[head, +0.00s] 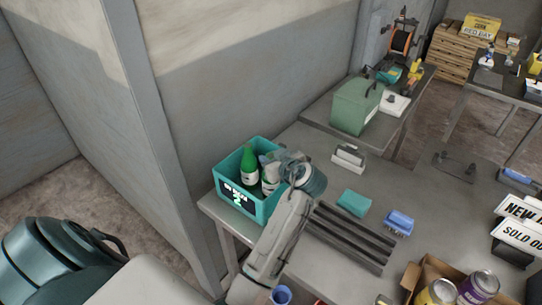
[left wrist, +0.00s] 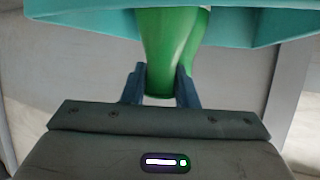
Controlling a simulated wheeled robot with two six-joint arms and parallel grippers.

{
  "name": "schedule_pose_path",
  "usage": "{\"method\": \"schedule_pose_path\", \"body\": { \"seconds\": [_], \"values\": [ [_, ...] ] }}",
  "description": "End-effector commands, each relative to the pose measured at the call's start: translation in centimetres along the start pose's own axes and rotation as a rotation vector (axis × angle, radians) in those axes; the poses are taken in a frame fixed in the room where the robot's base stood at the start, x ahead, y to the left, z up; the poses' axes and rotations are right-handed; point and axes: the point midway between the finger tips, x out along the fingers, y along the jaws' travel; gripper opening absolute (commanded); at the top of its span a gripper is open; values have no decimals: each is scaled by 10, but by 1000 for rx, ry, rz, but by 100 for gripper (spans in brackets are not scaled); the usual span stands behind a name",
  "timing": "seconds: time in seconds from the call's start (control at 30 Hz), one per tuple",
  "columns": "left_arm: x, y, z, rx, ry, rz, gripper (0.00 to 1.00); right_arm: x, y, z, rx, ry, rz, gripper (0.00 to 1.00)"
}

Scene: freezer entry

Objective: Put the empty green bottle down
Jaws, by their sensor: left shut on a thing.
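A teal crate (head: 222,178) with a dark label on its front stands at the table's left corner. A green bottle with a white label (head: 249,170) stands upright in it. A second bottle (head: 269,184) is beside it on the right, its upper part hidden by my left gripper (head: 274,162). In the left wrist view, my left gripper (left wrist: 160,88) is shut on a green bottle (left wrist: 165,45), with more green just behind it. The crate's teal wall (left wrist: 270,25) crosses the top. I cannot tell whether the held bottle touches the crate's floor. My right gripper is not in view.
A grey wall (head: 215,90) rises close behind the crate. Dark slats (head: 345,235), a teal sponge (head: 354,203) and a blue brush (head: 399,222) lie to the right. A cardboard box with cans (head: 425,275) stands at the front right.

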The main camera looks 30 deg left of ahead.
Motion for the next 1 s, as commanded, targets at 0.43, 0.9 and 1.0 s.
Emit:
{"method": "schedule_pose_path", "body": {
  "seconds": [0.43, 0.9, 1.0],
  "values": [
    [3, 0, 6, -1, 1, 1, 32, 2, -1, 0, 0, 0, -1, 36],
    [1, 0, 3, -1, 0, 1, 48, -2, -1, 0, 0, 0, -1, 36],
    [1, 2, 1, -1, 0, 3, 48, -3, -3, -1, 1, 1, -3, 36]
  ]
}}
